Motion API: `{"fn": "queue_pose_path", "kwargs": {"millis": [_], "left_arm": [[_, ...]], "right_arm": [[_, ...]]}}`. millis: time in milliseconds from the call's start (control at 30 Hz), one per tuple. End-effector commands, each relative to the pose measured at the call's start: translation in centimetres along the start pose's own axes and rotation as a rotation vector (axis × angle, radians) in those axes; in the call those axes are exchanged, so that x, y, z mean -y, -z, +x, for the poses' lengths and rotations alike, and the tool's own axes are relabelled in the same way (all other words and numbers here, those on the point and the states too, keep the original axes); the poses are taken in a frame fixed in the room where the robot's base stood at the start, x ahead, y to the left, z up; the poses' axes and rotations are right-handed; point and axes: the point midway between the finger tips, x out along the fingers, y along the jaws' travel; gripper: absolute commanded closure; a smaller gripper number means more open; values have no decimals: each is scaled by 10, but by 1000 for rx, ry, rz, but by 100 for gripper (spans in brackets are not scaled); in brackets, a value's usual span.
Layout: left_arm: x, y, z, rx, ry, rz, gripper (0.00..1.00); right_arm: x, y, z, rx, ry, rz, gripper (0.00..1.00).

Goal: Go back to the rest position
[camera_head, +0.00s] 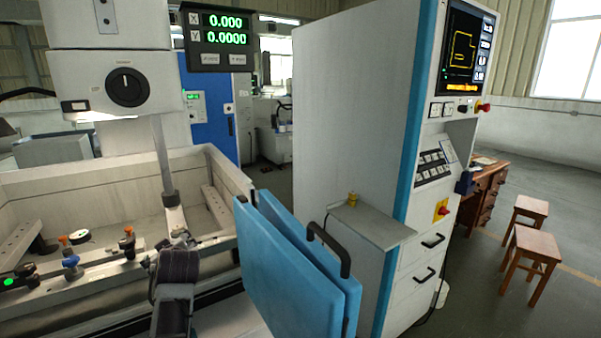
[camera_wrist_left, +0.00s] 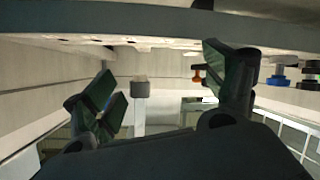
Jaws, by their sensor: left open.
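My left gripper (camera_head: 180,238) reaches over the work tank (camera_head: 60,185) of the wire erosion machine, seen from behind in the head view. In the left wrist view, the two dark fingers of the left gripper (camera_wrist_left: 165,88) stand wide apart with nothing between them. The machine's grey lower arm or nozzle (camera_wrist_left: 139,90) shows beyond the gap between the fingers. My right gripper is in neither view.
Knobbed clamps (camera_head: 127,243) sit along the tank's near rail, left of my arm. The machine head (camera_head: 115,80) hangs above the tank. A blue door (camera_head: 285,270) stands right of my arm, beside the control cabinet (camera_head: 350,110). Stools (camera_head: 533,250) stand on open floor at right.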

Motion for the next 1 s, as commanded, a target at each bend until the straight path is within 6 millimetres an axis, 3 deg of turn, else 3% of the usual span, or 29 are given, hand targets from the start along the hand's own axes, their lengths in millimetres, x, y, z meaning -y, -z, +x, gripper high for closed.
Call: {"fn": "queue_pose_path", "kwargs": {"millis": [467,1000], "left_arm": [[57,-118,-25,252,-45,306,15],[123,-235,-94,561,-176,649,15]], "right_arm": [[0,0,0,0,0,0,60],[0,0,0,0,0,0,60]]}}
